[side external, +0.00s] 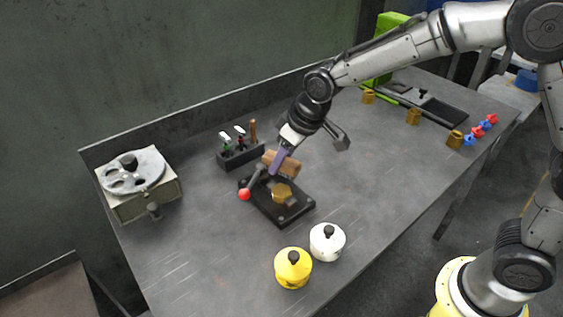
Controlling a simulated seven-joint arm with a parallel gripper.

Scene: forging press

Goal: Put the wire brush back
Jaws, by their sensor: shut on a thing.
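My gripper (276,165) is shut on a brown, wood-coloured block that looks like the wire brush (289,166). It holds it tilted over the back of a small black press (292,212). The press has a lever with a red ball knob (244,194) at its left and a brass-coloured piece (281,192) on its base. Bristles cannot be made out. A dark tool rack (240,160) stands just left of and behind my gripper, holding several upright tools with white, green, red and brown parts.
A grey box with a round holed disc (134,172) stands at the left. A yellow pot (293,268) and a white pot (327,242) stand in front. Brass cylinders (413,117), red and blue pieces (484,126) and a dark tray (440,112) lie at the right. The table middle-right is clear.

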